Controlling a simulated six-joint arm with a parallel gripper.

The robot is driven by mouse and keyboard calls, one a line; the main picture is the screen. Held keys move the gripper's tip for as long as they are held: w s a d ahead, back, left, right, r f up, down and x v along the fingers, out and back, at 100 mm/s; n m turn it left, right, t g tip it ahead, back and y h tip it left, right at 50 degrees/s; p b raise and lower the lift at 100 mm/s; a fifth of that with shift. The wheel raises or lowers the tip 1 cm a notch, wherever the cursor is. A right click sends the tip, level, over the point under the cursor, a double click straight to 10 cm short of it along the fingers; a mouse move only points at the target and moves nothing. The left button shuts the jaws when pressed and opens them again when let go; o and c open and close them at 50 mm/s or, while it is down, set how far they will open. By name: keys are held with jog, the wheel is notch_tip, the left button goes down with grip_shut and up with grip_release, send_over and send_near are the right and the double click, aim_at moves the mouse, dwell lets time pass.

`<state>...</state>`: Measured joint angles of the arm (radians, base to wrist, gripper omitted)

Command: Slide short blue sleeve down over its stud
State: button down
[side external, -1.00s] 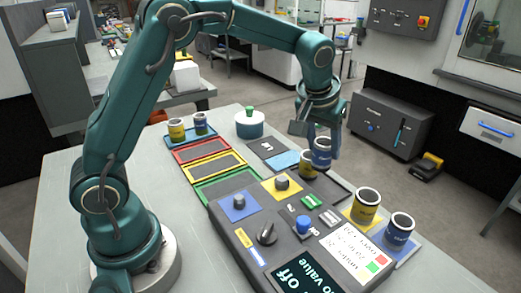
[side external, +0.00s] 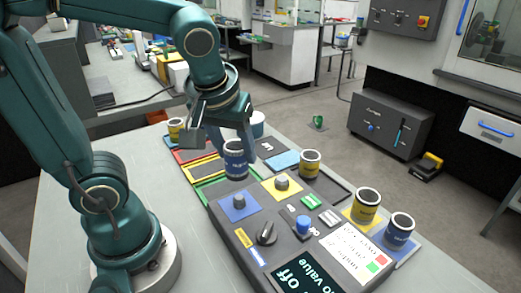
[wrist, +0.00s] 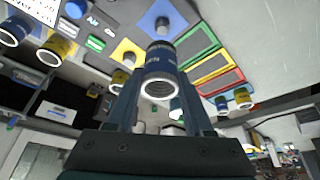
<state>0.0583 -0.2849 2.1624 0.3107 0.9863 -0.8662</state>
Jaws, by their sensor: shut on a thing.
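My gripper (side external: 224,145) is shut on a blue sleeve (side external: 235,163) and holds it upright in the air. The wrist view also shows this sleeve (wrist: 160,72) between the two fingers. A grey stud (side external: 239,201) stands bare on the blue pad (side external: 231,214) of the console. The sleeve is above and slightly behind that stud, apart from it. A second grey stud (side external: 282,182) stands on a yellow pad (side external: 272,195). Another blue sleeve (side external: 398,231) stands on the blue pad at the right end.
A yellow sleeve (side external: 309,164) stands behind the yellow pad, close to the right of the held sleeve. Another yellow sleeve (side external: 366,205) stands at the right. A black knob (side external: 266,234) and a blue button (side external: 302,225) rise from the console. Green (side external: 210,190) and yellow (side external: 203,171) frames lie behind it.

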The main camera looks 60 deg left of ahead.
aim_at(238, 198)
jog(key=shift+f, duration=3.75)
jog(key=shift+f, duration=0.2)
grip_release()
notch_tip(238, 198, up, 9)
